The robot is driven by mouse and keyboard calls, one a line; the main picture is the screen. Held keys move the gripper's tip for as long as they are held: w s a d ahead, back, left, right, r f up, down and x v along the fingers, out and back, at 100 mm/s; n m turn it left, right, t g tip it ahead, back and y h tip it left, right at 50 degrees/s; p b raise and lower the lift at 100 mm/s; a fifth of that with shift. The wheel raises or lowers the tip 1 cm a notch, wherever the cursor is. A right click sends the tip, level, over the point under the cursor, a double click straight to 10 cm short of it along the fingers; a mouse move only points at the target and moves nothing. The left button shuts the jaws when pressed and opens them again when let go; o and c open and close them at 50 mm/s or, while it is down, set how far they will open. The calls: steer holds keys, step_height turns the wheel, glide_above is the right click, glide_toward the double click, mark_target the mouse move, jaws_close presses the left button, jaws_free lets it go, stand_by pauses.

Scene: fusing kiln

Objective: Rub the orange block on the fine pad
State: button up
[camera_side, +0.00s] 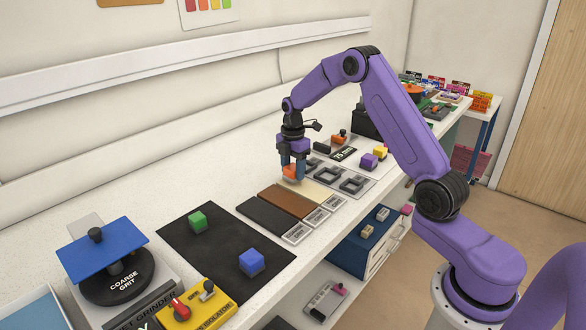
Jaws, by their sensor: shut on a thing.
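My gripper (294,167) points down over the far end of a row of pads and is shut on the orange block (290,172). The block is low, over or at the far end of a cream pad (312,192); I cannot tell whether it touches. A brown pad (288,201) and a black pad (265,215) lie beside the cream one. The fingers partly hide the block.
A green block (197,222) and a blue block (252,262) stand on a dark mat (208,256). A coarse grit grinder (118,276) and a yellow isolator box (196,306) are at front left.

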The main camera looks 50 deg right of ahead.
mark_target(310, 189)
steer(key=shift+f, duration=0.6)
stand_by(0.6)
steer(key=shift+s, duration=4.55)
steer(key=shift+w, duration=4.55)
steer(key=shift+s, duration=4.55)
steer(key=shift+w, duration=1.25)
